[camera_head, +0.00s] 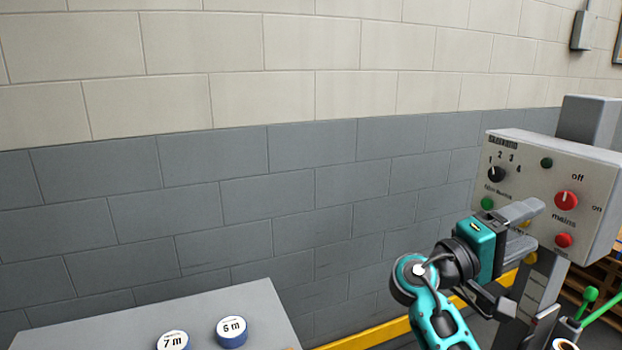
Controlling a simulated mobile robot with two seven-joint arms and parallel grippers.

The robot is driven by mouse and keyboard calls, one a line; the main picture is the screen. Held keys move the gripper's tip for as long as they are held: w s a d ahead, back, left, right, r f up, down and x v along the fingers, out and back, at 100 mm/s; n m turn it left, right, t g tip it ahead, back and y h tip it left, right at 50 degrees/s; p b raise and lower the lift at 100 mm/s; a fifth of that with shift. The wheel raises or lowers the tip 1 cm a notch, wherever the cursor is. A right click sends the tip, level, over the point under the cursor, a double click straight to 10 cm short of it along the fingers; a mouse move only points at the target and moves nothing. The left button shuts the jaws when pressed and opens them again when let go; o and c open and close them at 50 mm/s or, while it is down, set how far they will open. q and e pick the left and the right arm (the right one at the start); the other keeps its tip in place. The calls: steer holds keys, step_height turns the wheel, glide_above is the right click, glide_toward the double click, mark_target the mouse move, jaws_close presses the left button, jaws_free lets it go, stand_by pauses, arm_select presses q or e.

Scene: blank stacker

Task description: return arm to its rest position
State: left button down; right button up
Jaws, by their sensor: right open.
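My right arm, teal and black, comes up from the bottom right. Its gripper (522,229) is open, its two grey fingers apart and pointing right, in front of the lower part of a control panel (535,190). The panel has a black selector knob (496,174) marked 1 to 4, a red mains knob (566,201), a green button (487,203) and a red button (563,240). The gripper hides part of the panel's lower edge. My left gripper is out of view.
A grey surface (235,300) at the bottom left bears two blue discs labelled 7 m (173,341) and 6 m (231,331). A block wall (230,200) stands behind. Green-knobbed levers (590,295) stand at the lower right, near the arm. Space left of the arm looks clear.

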steer(key=s+d+r+m+g+h, duration=0.1)
steer(key=s+d+r+g+h, duration=0.2)
steer(key=d, duration=0.4)
steer(key=s+d+r+m+g+h, duration=0.1)
steer(key=s+d+r+g+h, duration=0.15)
steer(key=d+r, duration=0.35)
steer(key=w+d+f+n+t+y, duration=0.1)
steer(key=w+f+n+t+y, duration=0.25)
steer(key=f+n+t, duration=0.35)
steer(key=w+d+f+n+t+y, duration=0.1)
steer(key=w+f+n+t+y, duration=0.2)
steer(key=f+t, duration=0.45)
steer(key=s+a+f+n+g+y, duration=0.1)
steer(key=s+a+f+y, duration=0.15)
steer(key=f+y, duration=0.45)
steer(key=s+a+f+n+y, duration=0.2)
steer(key=a+f+y, duration=0.15)
steer(key=f, duration=0.85)
steer(key=s+a+f+m+g+y, duration=0.3)
steer(key=s+a+f+m+y, duration=0.2)
steer(key=s+a+f+y, duration=0.8)
steer(key=s+a+m+h, duration=0.2)
steer(key=a+m, duration=0.3)
steer(key=a, duration=0.5)
steer(key=shift+s+a+f+t, duration=0.15)
steer(key=shift+s+f+t, duration=0.2)
steer(key=shift+s, duration=0.3)
